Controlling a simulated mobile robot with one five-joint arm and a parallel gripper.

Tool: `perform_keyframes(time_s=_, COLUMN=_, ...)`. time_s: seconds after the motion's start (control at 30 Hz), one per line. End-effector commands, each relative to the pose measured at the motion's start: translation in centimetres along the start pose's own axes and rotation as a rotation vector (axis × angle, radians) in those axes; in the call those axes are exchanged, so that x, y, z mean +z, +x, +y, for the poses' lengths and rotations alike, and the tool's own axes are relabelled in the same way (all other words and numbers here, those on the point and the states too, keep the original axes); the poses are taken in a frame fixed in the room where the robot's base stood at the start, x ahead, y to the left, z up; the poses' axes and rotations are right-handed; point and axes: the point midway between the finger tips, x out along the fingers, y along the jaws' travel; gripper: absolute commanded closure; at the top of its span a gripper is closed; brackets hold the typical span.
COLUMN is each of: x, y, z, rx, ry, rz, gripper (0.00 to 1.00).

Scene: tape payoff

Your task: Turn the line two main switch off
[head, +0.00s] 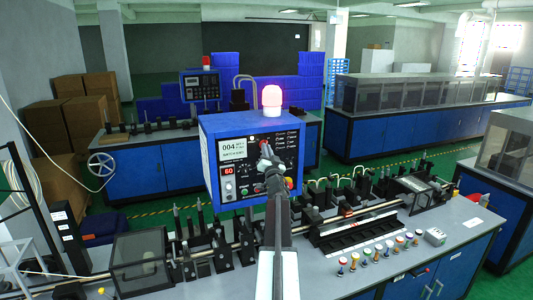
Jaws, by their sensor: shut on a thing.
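A blue control panel (207,160) stands in the middle of the head view, facing me. Its white display (233,148) reads 004 and a small red readout (228,189) shows 60. A beacon (271,97) on top glows red. My gripper (265,154) reaches up to the panel face and is shut on a small control there, seemingly the main switch. The jaws hide most of it, so its position cannot be told. A spot of red shows at the fingertips. A red button (289,183) sits at the panel's lower right.
The near bench (455,222) carries rods, clamps and a clear guard box (139,262). Several small coloured-top pieces (365,256) stand at the front right. A second blue panel (200,91) with a red beacon stands behind. Cardboard boxes (85,120) are stacked at left.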

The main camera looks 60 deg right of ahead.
Motion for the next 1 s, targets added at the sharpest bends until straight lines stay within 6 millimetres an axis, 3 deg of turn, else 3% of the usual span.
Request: perform_keyframes(time_s=1.0, x=-0.64, y=0.34, z=0.62, rx=-0.363, ry=-0.877, rz=0.002, gripper=1.0)
